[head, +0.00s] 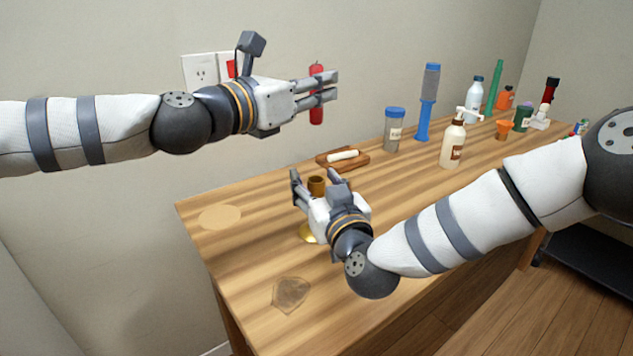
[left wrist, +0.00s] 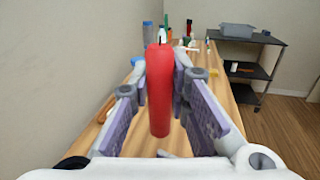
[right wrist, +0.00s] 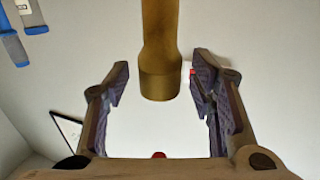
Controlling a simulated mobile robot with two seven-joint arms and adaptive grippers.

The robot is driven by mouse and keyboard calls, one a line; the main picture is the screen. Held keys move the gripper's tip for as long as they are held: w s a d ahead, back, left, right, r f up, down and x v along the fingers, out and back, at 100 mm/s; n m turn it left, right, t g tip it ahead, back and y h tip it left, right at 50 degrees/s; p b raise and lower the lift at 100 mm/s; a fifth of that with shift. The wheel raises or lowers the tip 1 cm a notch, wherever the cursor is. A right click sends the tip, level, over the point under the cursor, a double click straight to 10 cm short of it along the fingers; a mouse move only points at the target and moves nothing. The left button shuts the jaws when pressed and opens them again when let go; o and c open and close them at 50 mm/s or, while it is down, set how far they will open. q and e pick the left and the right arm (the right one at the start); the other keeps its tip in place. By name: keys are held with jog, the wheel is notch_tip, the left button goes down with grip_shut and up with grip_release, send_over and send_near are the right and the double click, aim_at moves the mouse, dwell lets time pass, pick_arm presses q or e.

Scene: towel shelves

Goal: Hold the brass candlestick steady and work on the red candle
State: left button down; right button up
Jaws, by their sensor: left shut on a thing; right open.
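The red candle (head: 316,116) is upright in the air beside the wall, above the far side of the wooden table (head: 250,260). My left gripper (head: 328,87) is shut on its middle. The candle also fills the space between the fingers in the left wrist view (left wrist: 159,90). The brass candlestick (head: 316,186) stands on the table, lower than the candle; its base (head: 307,234) shows partly behind my right gripper (head: 316,178). My right gripper is open, with a finger on either side of the candlestick. In the right wrist view the candlestick (right wrist: 159,60) shows between the fingers, with gaps on both sides.
A small wooden board (head: 355,164) with a white roll (head: 343,155) lies behind the candlestick. A blue-lidded jar (head: 392,133), a blue tube (head: 424,120) and a pump bottle (head: 452,147) stand to the right, with several more bottles beyond. The near left table is clear apart from flat patches.

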aim_at(312, 109)
grip_shut()
pick_arm(q)
jog(key=shift+f+n+t+y, duration=0.3)
jog(key=shift+f, duration=1.4)
jog(key=shift+f, duration=2.9)
